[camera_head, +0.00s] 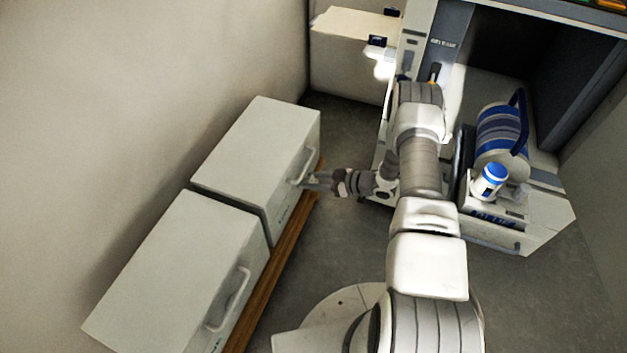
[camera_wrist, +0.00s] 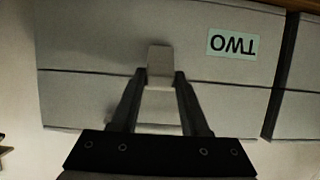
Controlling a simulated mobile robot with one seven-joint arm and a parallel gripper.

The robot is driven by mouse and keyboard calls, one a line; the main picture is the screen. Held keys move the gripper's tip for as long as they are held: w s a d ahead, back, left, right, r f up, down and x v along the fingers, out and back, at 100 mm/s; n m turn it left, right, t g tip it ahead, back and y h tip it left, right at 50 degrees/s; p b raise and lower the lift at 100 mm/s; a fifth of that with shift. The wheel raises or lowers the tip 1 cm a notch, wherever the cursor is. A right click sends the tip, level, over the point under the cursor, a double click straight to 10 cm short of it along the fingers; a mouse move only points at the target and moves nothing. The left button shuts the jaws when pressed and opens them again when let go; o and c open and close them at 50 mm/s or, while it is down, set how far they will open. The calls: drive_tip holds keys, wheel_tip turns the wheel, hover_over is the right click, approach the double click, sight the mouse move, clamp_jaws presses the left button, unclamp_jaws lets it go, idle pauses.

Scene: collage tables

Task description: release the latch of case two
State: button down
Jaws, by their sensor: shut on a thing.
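Case two (camera_head: 258,150) is a pale grey box at the far end of a wooden board. Its "TWO" label (camera_wrist: 233,45) reads upside down in the wrist view, right of the latch. The latch (camera_wrist: 160,62) is a small pale tab on the case's front, crossing the seam between its two parts. My gripper (camera_wrist: 160,76) has one dark finger on each side of the latch and is shut on it. In the head view my gripper (camera_head: 309,182) reaches the front of case two from the right. The fingertips are small there and the latch is hard to make out.
A second similar case (camera_head: 180,270) with a handle stands nearer on the same wooden board (camera_head: 272,268). A wall runs along the left. A grey and white machine (camera_head: 500,238) with a blue-striped cylinder (camera_head: 502,130) stands right. Grey floor (camera_head: 325,240) lies clear between.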

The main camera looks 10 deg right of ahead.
drive_tip(key=shift+d+f, duration=0.1)
drive_tip(key=shift+s+d+f+t+y, duration=0.15)
drive_tip(key=shift+f+t+y, duration=0.2)
drive_tip(key=shift+y, duration=0.15)
drive_tip(key=shift+s+d+f+t+y, duration=0.1)
drive_tip(key=shift+d+f+t+y, duration=0.1)
drive_tip(key=shift+t+y, duration=0.25)
drive_tip(key=shift+s+d+f+t+y, duration=0.15)
drive_tip(key=shift+f+t+y, duration=0.3)
drive_tip(key=shift+y, duration=0.35)
drive_tip(key=shift+s+d+f+t+y, duration=0.1)
drive_tip(key=shift+f+t+y, duration=0.35)
drive_tip(key=shift+y, duration=0.3)
drive_tip(key=c, duration=0.6)
unclamp_jaws()
drive_tip(key=shift+o, duration=0.2)
drive_tip(key=v, duration=0.7)
drive_tip(key=shift+d, duration=0.2)
drive_tip(key=shift+s, duration=0.1)
